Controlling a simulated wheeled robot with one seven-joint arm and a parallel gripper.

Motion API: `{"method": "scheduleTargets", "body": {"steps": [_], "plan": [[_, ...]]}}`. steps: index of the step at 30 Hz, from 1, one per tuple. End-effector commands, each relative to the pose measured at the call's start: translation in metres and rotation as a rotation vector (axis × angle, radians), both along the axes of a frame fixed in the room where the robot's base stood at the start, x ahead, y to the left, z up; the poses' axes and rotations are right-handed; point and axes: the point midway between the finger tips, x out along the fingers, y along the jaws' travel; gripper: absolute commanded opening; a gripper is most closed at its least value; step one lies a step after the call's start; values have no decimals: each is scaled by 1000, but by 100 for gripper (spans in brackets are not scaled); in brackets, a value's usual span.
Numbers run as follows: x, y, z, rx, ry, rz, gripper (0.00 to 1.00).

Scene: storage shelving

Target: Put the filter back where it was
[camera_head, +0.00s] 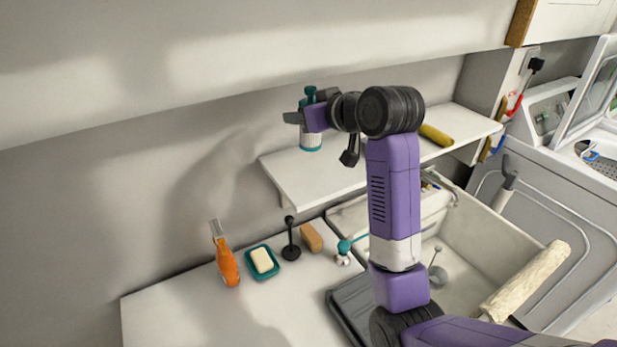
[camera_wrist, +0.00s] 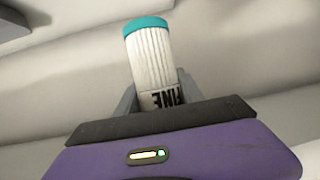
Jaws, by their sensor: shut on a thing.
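The filter is a white ribbed cylinder with teal ends. In the head view the filter (camera_head: 311,139) is roughly upright at the left part of the wall shelf (camera_head: 325,182). I cannot tell whether its lower end touches the shelf. My gripper (camera_head: 303,117) is shut on it around its upper part, with the arm reaching in from the right. In the wrist view the filter (camera_wrist: 150,55) stands out between the fingers of my gripper (camera_wrist: 158,97), a teal end away from the palm. The word "FINE" shows upside down on it. The fingers and palm hide part of it.
A yellow roll (camera_head: 436,135) lies on the shelf's right part. Below are an orange bottle (camera_head: 228,266), a soap dish (camera_head: 250,272), a black plunger-like tool (camera_head: 290,250), a brown block (camera_head: 311,238) and a sink (camera_head: 461,270). The shelf front is clear.

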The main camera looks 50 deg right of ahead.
Motion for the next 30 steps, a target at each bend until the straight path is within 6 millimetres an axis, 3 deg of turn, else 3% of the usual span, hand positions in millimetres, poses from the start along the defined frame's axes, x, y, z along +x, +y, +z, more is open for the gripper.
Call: {"method": "scheduleTargets", "body": {"steps": [9, 21, 30], "plan": [[-1, 1, -53, 2, 4, 5, 0], [-1, 0, -95, 1, 2, 5, 0], [-1, 0, -99, 1, 0, 5, 0]]}}
